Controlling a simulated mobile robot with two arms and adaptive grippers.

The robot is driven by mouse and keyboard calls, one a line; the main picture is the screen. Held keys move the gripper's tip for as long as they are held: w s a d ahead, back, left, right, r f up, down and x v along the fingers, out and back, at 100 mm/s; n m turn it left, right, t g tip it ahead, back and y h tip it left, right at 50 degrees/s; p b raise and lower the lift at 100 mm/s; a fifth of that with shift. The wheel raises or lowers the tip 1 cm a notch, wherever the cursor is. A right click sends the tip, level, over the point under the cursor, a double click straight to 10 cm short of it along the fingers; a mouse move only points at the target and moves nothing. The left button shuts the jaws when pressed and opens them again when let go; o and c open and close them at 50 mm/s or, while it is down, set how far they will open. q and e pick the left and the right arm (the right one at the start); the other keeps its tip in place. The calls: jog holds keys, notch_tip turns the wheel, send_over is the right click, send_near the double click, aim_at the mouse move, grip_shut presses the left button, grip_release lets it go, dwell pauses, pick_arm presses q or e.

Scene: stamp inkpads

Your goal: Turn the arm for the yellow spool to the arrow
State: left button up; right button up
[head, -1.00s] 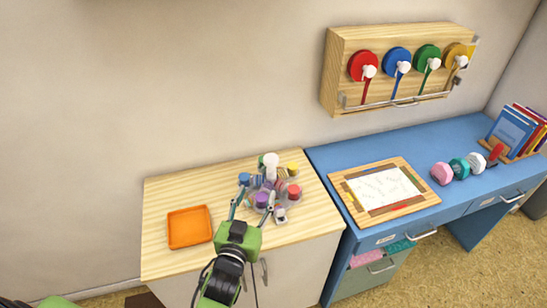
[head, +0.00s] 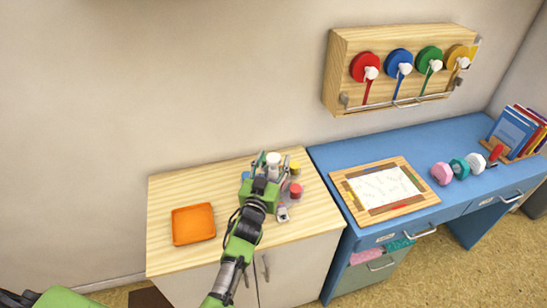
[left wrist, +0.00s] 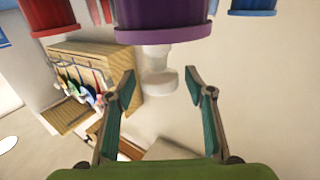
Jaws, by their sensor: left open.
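The yellow spool (head: 457,56) is at the right end of a row on a wooden wall box (head: 336,75). A white knob (head: 463,62) is on its front; its arm is hard to make out. A small yellow mark (head: 473,52) is just right of it; I cannot tell whether it is the arrow. My left gripper (head: 274,164) is open above the small cabinet, far left of and below the spool. In the left wrist view, a white knobbed piece (left wrist: 158,72) shows between its open fingers (left wrist: 160,88), not visibly gripped. My right gripper is not in view.
Red (head: 363,66), blue (head: 398,62) and green (head: 429,60) spools hang beside the yellow one. A metal bar (head: 405,102) runs below them. Inkpads, including a red one (head: 296,189), and an orange tray (head: 193,224) are on the cabinet. A framed board (head: 385,189) lies on the blue desk.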

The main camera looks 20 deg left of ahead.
pick_arm(q)
jog(key=shift+w, duration=0.45)
grip_shut()
